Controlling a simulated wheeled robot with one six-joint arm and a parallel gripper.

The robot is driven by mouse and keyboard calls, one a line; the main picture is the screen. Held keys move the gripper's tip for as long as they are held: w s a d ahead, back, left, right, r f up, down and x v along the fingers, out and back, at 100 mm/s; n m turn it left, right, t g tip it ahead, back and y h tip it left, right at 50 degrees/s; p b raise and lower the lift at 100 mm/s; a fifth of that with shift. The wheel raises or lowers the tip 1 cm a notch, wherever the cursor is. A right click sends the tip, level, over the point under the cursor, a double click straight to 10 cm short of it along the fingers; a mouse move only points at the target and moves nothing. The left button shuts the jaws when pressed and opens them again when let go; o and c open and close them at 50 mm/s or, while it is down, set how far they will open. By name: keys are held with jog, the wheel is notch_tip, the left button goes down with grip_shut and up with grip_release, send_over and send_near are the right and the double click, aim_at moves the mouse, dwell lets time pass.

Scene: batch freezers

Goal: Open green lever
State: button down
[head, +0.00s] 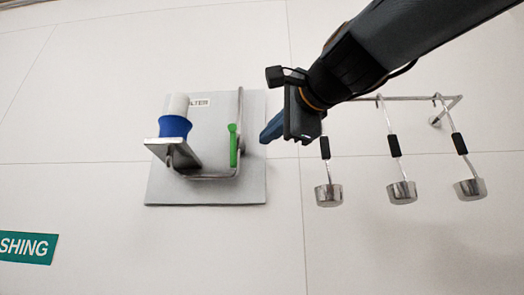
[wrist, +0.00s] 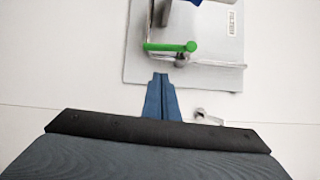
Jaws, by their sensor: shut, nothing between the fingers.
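The green lever (head: 233,146) stands roughly upright on a metal pipe in front of a grey wall panel in the head view. In the wrist view the green lever (wrist: 170,47) lies across the picture above my fingertips. My gripper (head: 268,136) is just to the right of the lever in the head view, apart from it in the picture. Its blue fingers are together and empty in the wrist view (wrist: 160,78). The gap in depth between fingertips and lever is hard to tell.
The grey panel (head: 210,192) carries a metal bracket (head: 174,152) with a blue and white cylinder (head: 175,122). Several metal ladles (head: 402,191) hang from a rail (head: 410,98) on the right. A green sign (head: 28,247) is at lower left. The wall below is clear.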

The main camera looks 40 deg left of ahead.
jog(key=shift+v, duration=2)
jog(key=w+d+f+n+h+p, duration=0.1)
jog(key=w+d+f+h, duration=0.2)
jog(key=w+f, duration=0.5)
jog(key=w+d+f+h+p, duration=0.15)
jog(key=w+d+f, duration=0.25)
jog(key=f, duration=0.8)
jog(key=w+d+f+n+h, duration=0.1)
jog(key=w+d+f+h, duration=0.3)
jog(key=f, duration=0.5)
jog(key=w+d+f+h+p, duration=0.1)
jog(key=w+d+f, duration=0.1)
jog(key=d+f, duration=0.4)
jog(key=w+d+f+h, duration=0.15)
jog(key=d+f, duration=0.25)
jog(key=f, duration=0.4)
jog(key=s+d+f+n+g+h+p, duration=0.1)
jog(key=s+d+f+g+h+p, duration=0.1)
jog(key=s+d+f, duration=0.8)
jog(key=s+d+f+n+g+h+p, duration=0.1)
jog(key=s+d+f+g, duration=0.4)
jog(key=s+d+f, duration=0.5)
jog(key=d+f+n+h, duration=0.1)
jog(key=d+f+h, duration=0.1)
jog(key=d+f, duration=0.3)
jog(key=shift+d+n+g+p, duration=0.3)
jog(key=shift+d+p, duration=0.05)
jog(key=shift+d, duration=0.05)
